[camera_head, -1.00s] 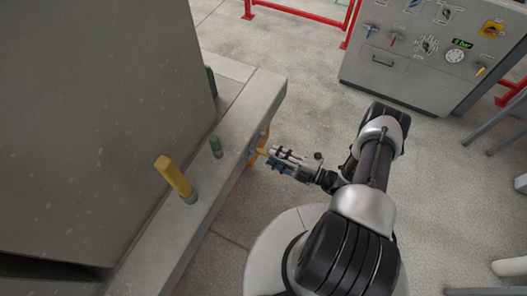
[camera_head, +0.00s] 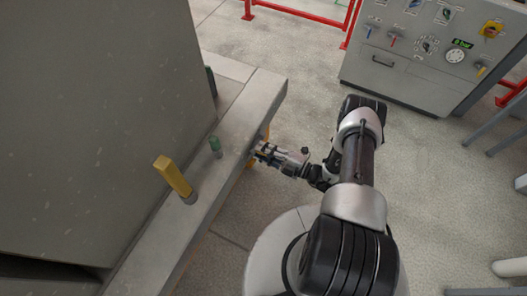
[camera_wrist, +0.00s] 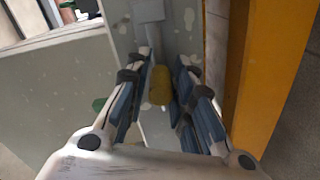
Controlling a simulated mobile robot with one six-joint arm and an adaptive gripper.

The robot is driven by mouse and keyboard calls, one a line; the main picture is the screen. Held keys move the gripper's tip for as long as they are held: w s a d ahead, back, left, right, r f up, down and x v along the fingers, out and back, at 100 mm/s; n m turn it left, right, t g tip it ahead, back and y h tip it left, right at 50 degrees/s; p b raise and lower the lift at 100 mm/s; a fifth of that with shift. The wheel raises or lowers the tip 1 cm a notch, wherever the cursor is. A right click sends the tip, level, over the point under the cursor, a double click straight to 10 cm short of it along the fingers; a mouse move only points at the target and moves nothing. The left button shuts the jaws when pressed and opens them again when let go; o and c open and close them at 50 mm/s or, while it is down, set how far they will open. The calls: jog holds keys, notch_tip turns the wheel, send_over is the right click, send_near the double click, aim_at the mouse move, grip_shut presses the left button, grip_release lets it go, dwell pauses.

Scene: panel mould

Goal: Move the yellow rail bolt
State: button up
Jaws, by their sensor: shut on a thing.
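The yellow rail bolt (camera_wrist: 160,86) is a short, rounded yellow piece in the wrist view, in front of a grey surface. My gripper (camera_wrist: 166,75) is shut on it, with a blue-padded finger on each side. In the head view my gripper (camera_head: 259,151) is at the side of the grey rail (camera_head: 228,140), near its far end. The fingers hide most of the bolt there. How the bolt meets the rail is not clear.
An orange post (camera_wrist: 265,75) is close to the right finger in the wrist view. A grey control cabinet (camera_head: 405,70) stands at the back right. Floor between is clear.

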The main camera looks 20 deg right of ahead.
grip_shut()
jog(key=shift+w+d+b, duration=1.9)
jog(key=shift+b, duration=0.5)
jog(key=shift+r, duration=0.1)
jog(key=shift+o, duration=2.4)
grip_release()
jog(key=shift+w, duration=0.15)
